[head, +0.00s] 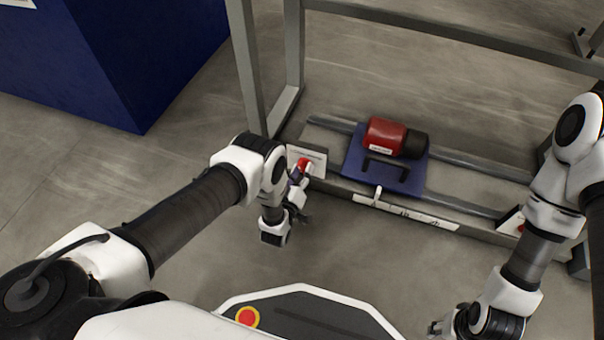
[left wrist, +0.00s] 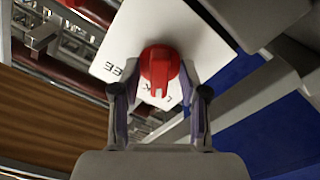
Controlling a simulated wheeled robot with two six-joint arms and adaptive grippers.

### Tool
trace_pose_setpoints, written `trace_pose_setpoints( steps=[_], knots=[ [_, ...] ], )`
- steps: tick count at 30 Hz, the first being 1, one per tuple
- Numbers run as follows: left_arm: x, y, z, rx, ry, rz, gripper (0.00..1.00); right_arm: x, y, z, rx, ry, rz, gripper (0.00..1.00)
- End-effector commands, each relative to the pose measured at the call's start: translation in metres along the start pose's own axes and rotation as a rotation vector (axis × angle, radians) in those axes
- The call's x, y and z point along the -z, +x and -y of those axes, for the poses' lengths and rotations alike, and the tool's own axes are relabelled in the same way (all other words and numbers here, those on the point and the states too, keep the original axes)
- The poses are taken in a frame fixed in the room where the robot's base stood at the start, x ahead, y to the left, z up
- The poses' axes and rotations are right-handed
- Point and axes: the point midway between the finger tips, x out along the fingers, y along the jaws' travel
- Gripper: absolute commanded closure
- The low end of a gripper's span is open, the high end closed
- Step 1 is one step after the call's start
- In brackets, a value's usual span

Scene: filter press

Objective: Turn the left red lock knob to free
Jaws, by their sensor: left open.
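The left red lock knob (head: 303,164) sits on a white label plate (head: 317,158) at the left end of the frame's low rail. In the left wrist view the knob (left wrist: 159,68) stands between the fingers of my left gripper (left wrist: 159,100), in front of its white plate (left wrist: 205,45) with partly hidden lettering. The gripper is open, with a finger on each side of the knob; I cannot tell if either touches it. In the head view my left gripper (head: 299,182) is at the plate. My right gripper (head: 440,326) is low at the right, its fingers too small to judge.
A blue carriage plate (head: 353,160) carrying a red and black motor (head: 386,136) sits on the rails right of the knob. A white scale strip (head: 420,214) runs along the front. Another red knob (head: 521,228) is at the right end. A grey frame post (head: 247,70) rises behind my left gripper.

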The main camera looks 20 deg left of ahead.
Motion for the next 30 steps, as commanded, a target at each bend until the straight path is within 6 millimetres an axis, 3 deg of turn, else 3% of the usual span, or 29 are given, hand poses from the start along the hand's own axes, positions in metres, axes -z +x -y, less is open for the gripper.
trace_pose_setpoints(
  steps=[4, 8, 20, 30],
  knots=[
    [0.0005, -0.0002, -0.0005, 0.000, 0.000, 0.000, 0.56, 0.0002, -0.0009, 0.0000, 0.000, 0.000, 0.000, 0.60],
    [0.0005, -0.0003, -0.0005, 0.000, 0.000, 0.000, 1.00, 0.0002, -0.0009, 0.0000, 0.000, 0.000, 0.000, 0.60],
    [0.0013, 0.0003, -0.0005, -0.001, 0.021, -0.002, 1.00, 0.0000, -0.0013, 0.0000, 0.000, 0.000, 0.000, 0.60],
    [0.0020, 0.0009, -0.0007, -0.001, 0.185, -0.003, 1.00, -0.0002, -0.0045, 0.0001, 0.000, -0.001, 0.001, 0.60]
  ],
)
